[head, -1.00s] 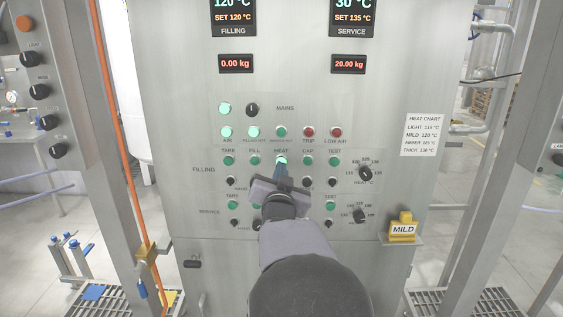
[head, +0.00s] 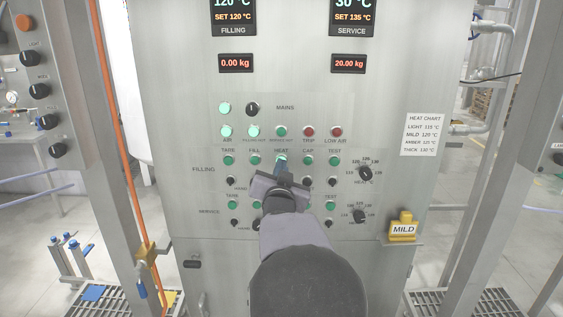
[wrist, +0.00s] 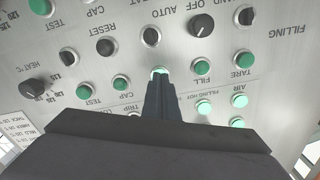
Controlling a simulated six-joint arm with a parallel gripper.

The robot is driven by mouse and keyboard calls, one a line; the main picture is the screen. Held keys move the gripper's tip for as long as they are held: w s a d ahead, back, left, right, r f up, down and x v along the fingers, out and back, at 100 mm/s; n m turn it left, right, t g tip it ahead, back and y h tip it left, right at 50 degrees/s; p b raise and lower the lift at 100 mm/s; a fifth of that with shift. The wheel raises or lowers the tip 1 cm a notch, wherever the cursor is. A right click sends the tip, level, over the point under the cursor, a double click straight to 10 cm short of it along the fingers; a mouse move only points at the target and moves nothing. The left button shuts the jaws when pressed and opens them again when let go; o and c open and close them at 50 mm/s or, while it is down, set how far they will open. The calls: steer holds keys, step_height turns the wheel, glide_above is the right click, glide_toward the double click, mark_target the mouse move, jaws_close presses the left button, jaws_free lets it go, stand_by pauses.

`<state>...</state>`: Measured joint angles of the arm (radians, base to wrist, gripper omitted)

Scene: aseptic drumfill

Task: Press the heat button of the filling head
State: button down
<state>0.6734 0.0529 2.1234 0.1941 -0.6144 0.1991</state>
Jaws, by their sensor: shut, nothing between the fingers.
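The heat button of the filling row (head: 281,159) glows pale green under the HEAT label on the steel panel. In the wrist view the button (wrist: 159,71) shows at the tip of my fingers, partly covered by them. My gripper (head: 281,168) is shut and empty, its fingertips at the button's lower edge in the head view. In the wrist view the fingers (wrist: 158,82) lie together and point at the button. They seem to touch it or nearly so; I cannot tell whether it is pushed in.
The green fill button (head: 254,160) and cap button (head: 308,160) sit close on either side. A heat dial (head: 365,173) is to the right. The filling display (head: 234,17) reads 120 °C, set 120 °C. A yellow MILD block (head: 403,228) stands on a small shelf at the lower right.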

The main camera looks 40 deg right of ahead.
steer(key=shift+w+d, duration=0.1)
steer(key=b+v, duration=0.1)
steer(key=v, duration=0.4)
stand_by(0.6)
stand_by(0.5)
